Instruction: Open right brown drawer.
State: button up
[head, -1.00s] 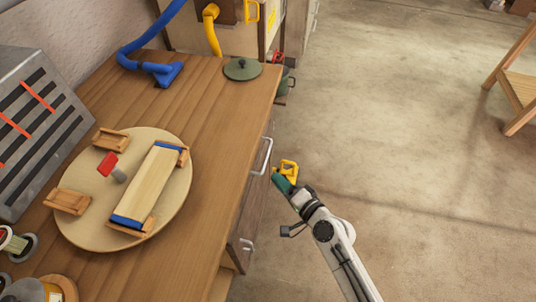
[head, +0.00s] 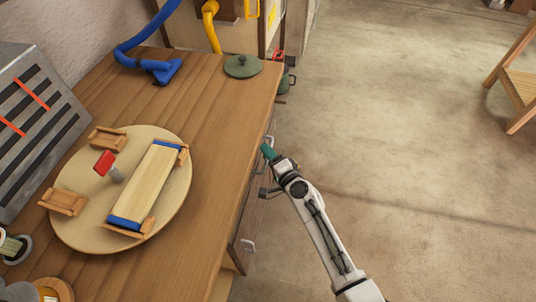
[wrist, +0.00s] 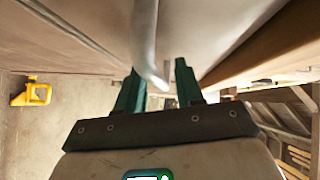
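The workbench's brown drawer front (head: 250,205) faces right in the head view, seen at a steep angle. A metal handle (head: 270,139) of the far drawer shows just beyond my gripper, mostly covered by it. My gripper (head: 267,152) has green fingers and is right at that handle. In the wrist view the pale handle bar (wrist: 146,45) runs down between the two parted fingers of my gripper (wrist: 157,82). The fingers look open around it; contact cannot be told. The drawer looks closed. A second handle (head: 248,246) is on the nearer front.
The wooden benchtop (head: 215,130) edge runs beside my arm. On it are a round board (head: 80,235) with wooden pieces and a green lid (head: 242,66). A yellow clamp (wrist: 32,92) lies off to the left in the wrist view.

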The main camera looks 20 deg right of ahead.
jog(key=shift+w, duration=0.25)
jog(key=shift+c, duration=0.5)
grip_shut()
